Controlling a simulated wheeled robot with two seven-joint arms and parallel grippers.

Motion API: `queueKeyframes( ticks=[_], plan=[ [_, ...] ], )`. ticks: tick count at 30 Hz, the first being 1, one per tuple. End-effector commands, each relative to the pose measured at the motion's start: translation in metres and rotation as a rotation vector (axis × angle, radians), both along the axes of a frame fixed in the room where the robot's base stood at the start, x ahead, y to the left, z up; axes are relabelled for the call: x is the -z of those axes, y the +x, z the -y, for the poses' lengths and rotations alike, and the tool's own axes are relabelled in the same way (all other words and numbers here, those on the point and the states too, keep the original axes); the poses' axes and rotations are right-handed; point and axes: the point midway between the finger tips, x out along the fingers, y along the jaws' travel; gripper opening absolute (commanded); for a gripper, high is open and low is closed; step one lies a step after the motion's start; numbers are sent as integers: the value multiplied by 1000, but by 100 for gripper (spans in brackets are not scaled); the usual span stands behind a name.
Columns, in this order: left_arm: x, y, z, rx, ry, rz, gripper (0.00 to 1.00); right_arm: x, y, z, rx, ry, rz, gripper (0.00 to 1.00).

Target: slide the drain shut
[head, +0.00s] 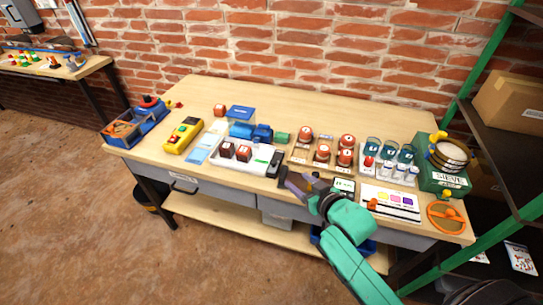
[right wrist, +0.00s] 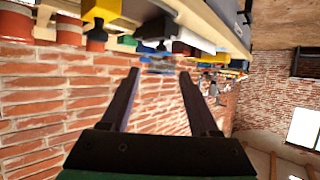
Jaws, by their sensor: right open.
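I cannot make out for certain which part is the drain. A green box marked SIEVE (head: 443,180) stands at the right end of the workbench, with a round pan (head: 450,155) on top and yellow parts beside the pan. My right gripper (head: 291,182) is at the bench's front edge, by a small dark block, well left of the sieve box. In the right wrist view its two dark fingers (right wrist: 159,75) are spread apart with nothing between them. My left gripper is not in view.
The workbench (head: 330,97) holds a white tray (head: 262,167) with dark red cubes, a wooden rack of red jars (head: 306,134), teal cups (head: 372,145), a yellow device (head: 183,136) and an orange ring (head: 446,217). Green shelving (head: 466,85) stands right. The bench's back strip is mostly clear.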

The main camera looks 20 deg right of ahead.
Motion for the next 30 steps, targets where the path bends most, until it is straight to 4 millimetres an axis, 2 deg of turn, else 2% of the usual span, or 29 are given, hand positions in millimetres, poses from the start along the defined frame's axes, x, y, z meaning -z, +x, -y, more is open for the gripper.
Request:
queueKeyframes(
  ticks=[2, 5, 15, 18, 23, 30],
  plan=[
    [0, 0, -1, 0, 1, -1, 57, -5, 5, -3, -5, 8, 19, 62],
    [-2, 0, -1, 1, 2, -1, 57, 1, 18, -5, -4, 8, 18, 62],
    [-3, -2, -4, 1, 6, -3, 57, 36, 99, -23, -3, 7, 18, 62],
    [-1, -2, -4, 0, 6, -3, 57, 44, 117, -28, -4, 7, 17, 62],
    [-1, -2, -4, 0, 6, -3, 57, 50, 131, -31, -3, 6, 16, 62],
    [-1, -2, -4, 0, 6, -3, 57, 51, 132, -31, -5, 6, 16, 62]
  ],
)
